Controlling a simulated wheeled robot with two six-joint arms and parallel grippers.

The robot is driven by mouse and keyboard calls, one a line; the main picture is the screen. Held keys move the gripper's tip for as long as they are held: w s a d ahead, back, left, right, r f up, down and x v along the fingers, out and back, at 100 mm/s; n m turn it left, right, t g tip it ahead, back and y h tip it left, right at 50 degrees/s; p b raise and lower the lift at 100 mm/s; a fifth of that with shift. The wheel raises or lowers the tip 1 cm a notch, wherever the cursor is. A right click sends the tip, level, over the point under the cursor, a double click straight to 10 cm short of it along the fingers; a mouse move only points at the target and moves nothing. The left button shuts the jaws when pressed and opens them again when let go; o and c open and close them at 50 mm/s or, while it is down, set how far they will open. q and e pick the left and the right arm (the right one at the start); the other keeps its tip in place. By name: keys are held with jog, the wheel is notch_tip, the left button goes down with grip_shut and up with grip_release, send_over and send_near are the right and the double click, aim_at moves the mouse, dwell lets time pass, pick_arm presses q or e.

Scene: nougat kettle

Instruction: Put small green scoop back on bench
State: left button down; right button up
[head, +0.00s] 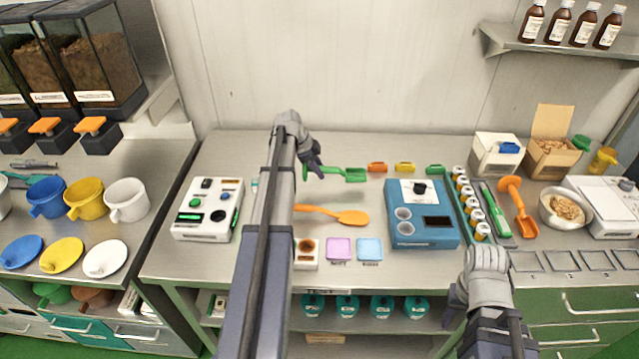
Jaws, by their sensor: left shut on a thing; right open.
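A green scoop (354,174) is at the back middle of the steel bench (300,185), its handle pointing left. My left gripper (317,170) is shut on its handle. Part of the handle is hidden by the gripper. I cannot tell whether the scoop touches the bench or is held just above it. My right gripper (454,303) is open and empty, low at the front edge of the bench.
Small orange (377,167) and yellow (405,167) items lie right of the scoop. A blue device (421,222) stands to the right, a white control box (208,209) to the left.

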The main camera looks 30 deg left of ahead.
pick_arm(q)
notch_tip(320, 180, down, 4)
jog(key=b, duration=0.3)
jog(key=shift+r+b, duration=0.25)
jog(key=shift+b, duration=0.1)
jog(key=shift+f, duration=0.15)
jog(key=c, duration=0.6)
grip_release()
jog(key=shift+c, duration=0.2)
jog(key=shift+s+r+p, duration=0.15)
jog(key=shift+r+p, duration=0.3)
jog(key=shift+r, duration=0.1)
jog(key=p+v, duration=1)
jog(key=v, duration=0.1)
jog(key=shift+r, duration=0.15)
